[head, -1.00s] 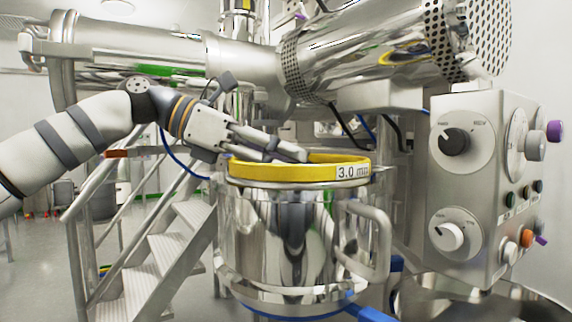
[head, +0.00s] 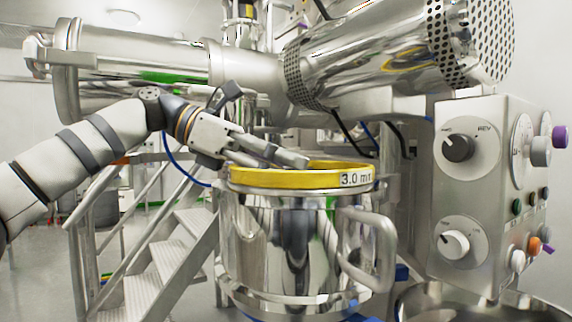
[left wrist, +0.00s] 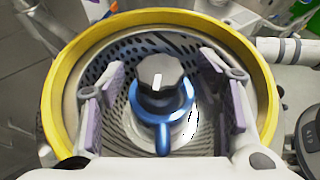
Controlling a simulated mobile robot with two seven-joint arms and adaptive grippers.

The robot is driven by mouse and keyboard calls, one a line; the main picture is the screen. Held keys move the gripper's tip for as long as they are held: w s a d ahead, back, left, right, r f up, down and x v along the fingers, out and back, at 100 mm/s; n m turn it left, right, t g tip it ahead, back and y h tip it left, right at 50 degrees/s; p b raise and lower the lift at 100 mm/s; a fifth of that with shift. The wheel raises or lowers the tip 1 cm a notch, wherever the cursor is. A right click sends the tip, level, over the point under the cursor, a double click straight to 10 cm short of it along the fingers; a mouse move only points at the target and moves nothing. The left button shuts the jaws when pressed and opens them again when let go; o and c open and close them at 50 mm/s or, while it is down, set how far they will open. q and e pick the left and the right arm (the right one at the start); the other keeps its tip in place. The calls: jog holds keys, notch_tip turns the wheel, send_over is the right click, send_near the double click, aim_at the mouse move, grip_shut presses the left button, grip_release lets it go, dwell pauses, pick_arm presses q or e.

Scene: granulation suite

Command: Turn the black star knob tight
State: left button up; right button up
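In the left wrist view a dark, faceted knob (left wrist: 160,71) with a white mark stands in the middle of a perforated sieve (left wrist: 118,61). A blue ring-shaped part with a short bar (left wrist: 165,125) is just below it in the picture. My left gripper (left wrist: 161,63) is open, with one purple-padded finger on each side of the knob and a gap on both sides. In the head view my left gripper (head: 284,158) reaches over the yellow rim (head: 262,178) marked 3.0 m. The knob is hidden there. My right gripper is not in view.
The steel vessel (head: 262,240) under the rim has a side handle (head: 383,250). A control panel (head: 480,200) with a black selector knob (head: 459,147) stands at the right. Metal steps (head: 165,265) are at the left. Steel ducts (head: 240,62) cross above.

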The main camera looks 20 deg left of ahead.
pick_arm(q)
jog(key=v, duration=1.2)
